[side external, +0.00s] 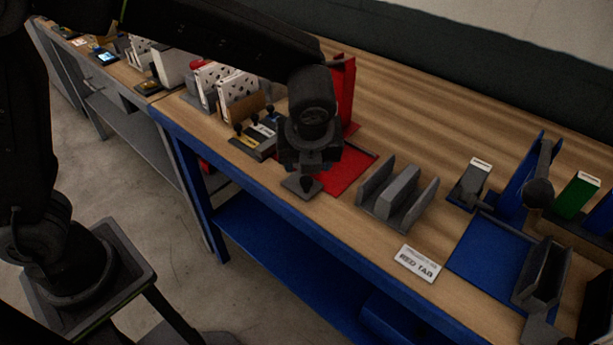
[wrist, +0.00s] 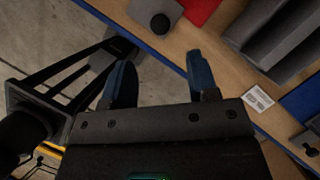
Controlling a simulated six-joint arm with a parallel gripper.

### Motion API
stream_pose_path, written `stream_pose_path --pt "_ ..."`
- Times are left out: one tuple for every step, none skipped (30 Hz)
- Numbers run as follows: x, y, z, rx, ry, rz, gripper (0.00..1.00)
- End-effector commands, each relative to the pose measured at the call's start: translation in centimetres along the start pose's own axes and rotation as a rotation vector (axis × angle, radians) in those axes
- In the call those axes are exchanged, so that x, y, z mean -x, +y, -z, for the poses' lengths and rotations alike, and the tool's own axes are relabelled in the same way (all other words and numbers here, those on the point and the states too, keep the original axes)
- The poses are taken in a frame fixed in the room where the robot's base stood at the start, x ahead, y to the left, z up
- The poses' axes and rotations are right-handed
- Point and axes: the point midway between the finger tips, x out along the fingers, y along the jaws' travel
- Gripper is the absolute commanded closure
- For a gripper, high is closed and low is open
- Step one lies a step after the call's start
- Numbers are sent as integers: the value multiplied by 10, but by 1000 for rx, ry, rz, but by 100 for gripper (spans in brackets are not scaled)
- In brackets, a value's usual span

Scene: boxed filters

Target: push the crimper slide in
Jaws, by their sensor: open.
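My gripper (side external: 308,163) hangs over the front edge of the bench, by the red mat (side external: 345,178). In the wrist view its two blue-tipped fingers (wrist: 160,70) are apart with nothing between them. A small grey plate with a dark round knob (side external: 300,187) lies at the bench edge just below the gripper. It also shows in the wrist view (wrist: 143,13), beyond the fingertips. I cannot tell for certain whether this is the crimper slide. A red upright frame (side external: 345,85) stands behind the mat, partly hidden by my arm.
Further right are a blue mat (side external: 494,257), a blue upright with a dark ball and a green box (side external: 577,196). Boxed filters (side external: 238,92) and a dark knobbed block (side external: 256,138) are left.

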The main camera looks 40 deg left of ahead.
Motion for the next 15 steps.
stream_pose_path --pt "-12 1 0 1 2 -5 46" --pt "-18 1 0 2 2 -6 46" --pt "-27 1 0 3 3 -7 46" --pt "-33 1 0 2 3 -6 46" --pt "-39 1 0 2 3 -6 46" --pt "-46 1 0 2 3 -5 46" --pt "-52 1 0 2 3 -5 46" --pt "-57 1 0 3 4 -5 46" --pt "-63 1 0 3 4 -4 46" --pt "-67 1 0 3 3 -4 46" --pt "-71 0 0 3 3 -3 46" --pt "-75 0 0 3 3 -3 46" --pt "-78 0 0 3 3 -3 46" --pt "-80 0 0 4 3 -3 46" --pt "-83 0 0 4 3 -2 46"
